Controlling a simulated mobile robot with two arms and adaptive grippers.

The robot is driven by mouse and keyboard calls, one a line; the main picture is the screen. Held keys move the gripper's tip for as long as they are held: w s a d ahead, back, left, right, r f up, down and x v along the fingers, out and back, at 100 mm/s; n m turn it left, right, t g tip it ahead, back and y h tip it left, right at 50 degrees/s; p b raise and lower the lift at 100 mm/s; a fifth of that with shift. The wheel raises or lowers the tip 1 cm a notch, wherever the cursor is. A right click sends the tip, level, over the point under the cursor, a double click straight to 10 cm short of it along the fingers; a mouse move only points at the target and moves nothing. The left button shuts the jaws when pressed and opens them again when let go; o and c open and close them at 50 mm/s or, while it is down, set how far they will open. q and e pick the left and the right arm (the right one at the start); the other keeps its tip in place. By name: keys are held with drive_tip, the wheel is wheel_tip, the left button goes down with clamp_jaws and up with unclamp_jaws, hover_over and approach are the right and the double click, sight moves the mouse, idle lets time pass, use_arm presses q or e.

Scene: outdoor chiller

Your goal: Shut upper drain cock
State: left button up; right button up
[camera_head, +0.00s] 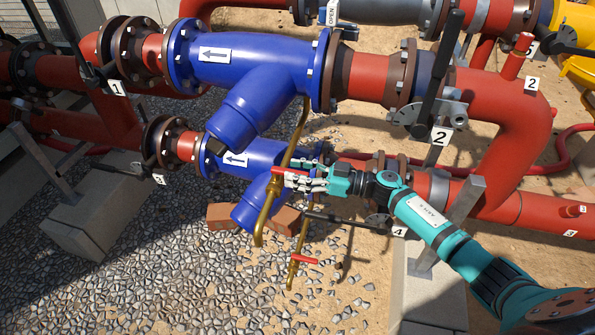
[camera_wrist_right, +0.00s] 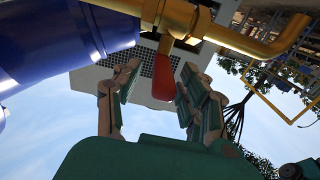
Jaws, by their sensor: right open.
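The upper drain cock is on the bent brass pipe (camera_head: 268,211) that hangs from the upper blue strainer (camera_head: 238,110). Its red handle (camera_head: 290,172) sticks out from the pipe toward my right gripper (camera_head: 298,180). In the right wrist view the red handle (camera_wrist_right: 163,78) lies between the spread fingers of my right gripper (camera_wrist_right: 152,95), below the brass cock body (camera_wrist_right: 178,18). The fingers are open, with a gap on the handle's left; whether the right fingers touch it I cannot tell. The lower drain cock's red handle (camera_head: 304,259) is below. My left gripper is not in view.
The lower blue strainer (camera_head: 250,212) is close behind my right gripper. A long black valve lever (camera_head: 340,220) lies just below my right wrist. Red pipes (camera_head: 490,190) and a concrete block (camera_head: 430,300) stand at the right. Open gravel (camera_head: 190,280) is at the lower left.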

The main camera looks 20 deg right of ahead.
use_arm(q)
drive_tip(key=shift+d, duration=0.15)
use_arm(e)
drive_tip(key=v, duration=1.2)
